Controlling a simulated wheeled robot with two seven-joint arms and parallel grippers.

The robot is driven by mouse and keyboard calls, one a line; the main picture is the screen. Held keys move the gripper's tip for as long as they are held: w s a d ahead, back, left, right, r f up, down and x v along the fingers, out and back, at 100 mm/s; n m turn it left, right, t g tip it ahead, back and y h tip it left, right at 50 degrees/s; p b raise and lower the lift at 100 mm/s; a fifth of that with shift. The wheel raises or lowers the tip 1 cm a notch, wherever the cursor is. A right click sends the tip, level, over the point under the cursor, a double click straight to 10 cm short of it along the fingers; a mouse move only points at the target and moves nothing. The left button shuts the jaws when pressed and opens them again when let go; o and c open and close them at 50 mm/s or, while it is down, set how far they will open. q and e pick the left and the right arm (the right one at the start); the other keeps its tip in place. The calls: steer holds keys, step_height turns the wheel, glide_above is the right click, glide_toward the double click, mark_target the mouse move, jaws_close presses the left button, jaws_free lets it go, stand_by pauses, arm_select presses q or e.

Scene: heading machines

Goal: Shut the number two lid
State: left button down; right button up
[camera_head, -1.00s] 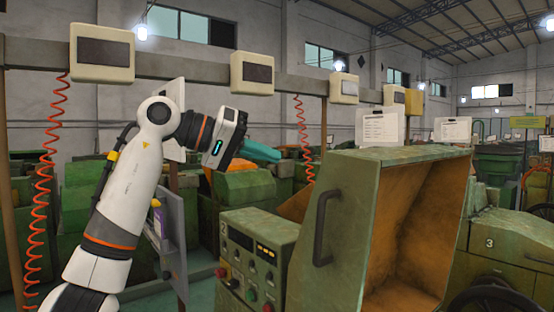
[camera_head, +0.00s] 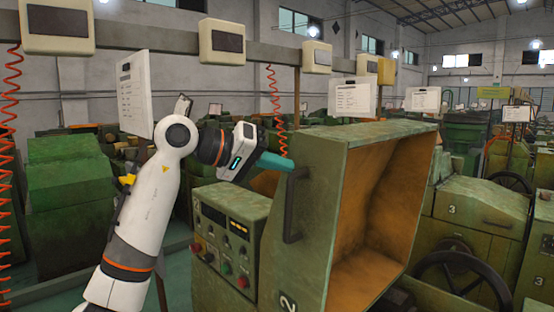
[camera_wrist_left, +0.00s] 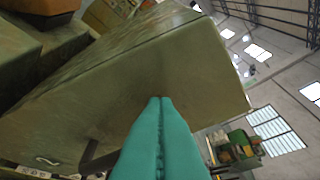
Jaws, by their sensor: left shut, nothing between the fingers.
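The number two lid (camera_head: 330,170) is a large green box-like cover with an orange-brown inside. It stands tilted open, its hollow side facing right. A dark bar handle (camera_head: 292,205) is on its left side panel, and a "2" is marked low on that panel. My left gripper (camera_head: 290,163), with teal fingers, is shut and empty. Its fingertips are at the lid's left panel, near the handle's top; I cannot tell whether they touch. In the left wrist view the closed fingers (camera_wrist_left: 163,105) point at the lid's green panel (camera_wrist_left: 140,75), with the handle (camera_wrist_left: 98,158) beside them. My right gripper is not in view.
A control panel (camera_head: 226,245) with knobs and buttons is left of the lid. Machine three (camera_head: 475,208) and a dark handwheel (camera_head: 460,275) stand to the right. White sheets (camera_head: 352,97) and a red coiled cable (camera_head: 276,100) are behind.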

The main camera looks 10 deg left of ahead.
arm_select(q)
steer(key=shift+s, duration=0.1)
steer(key=s+d+f+m+t+y+b, duration=0.1)
steer(key=s+d+f+m+y+b, duration=0.1)
steer(key=s+d+f+b, duration=0.6)
steer(key=s+d+f+m+y+b, duration=0.1)
steer(key=s+d+f+m+b, duration=0.2)
steer(key=s+d+f+b, duration=0.4)
steer(key=d+f+b, duration=0.3)
steer(key=d+f, duration=0.1)
steer(key=d, duration=0.2)
steer(key=shift+s+d+f+t+y, duration=0.35)
steer(key=shift+f+t+y, duration=0.05)
steer(key=shift+r, duration=0.1)
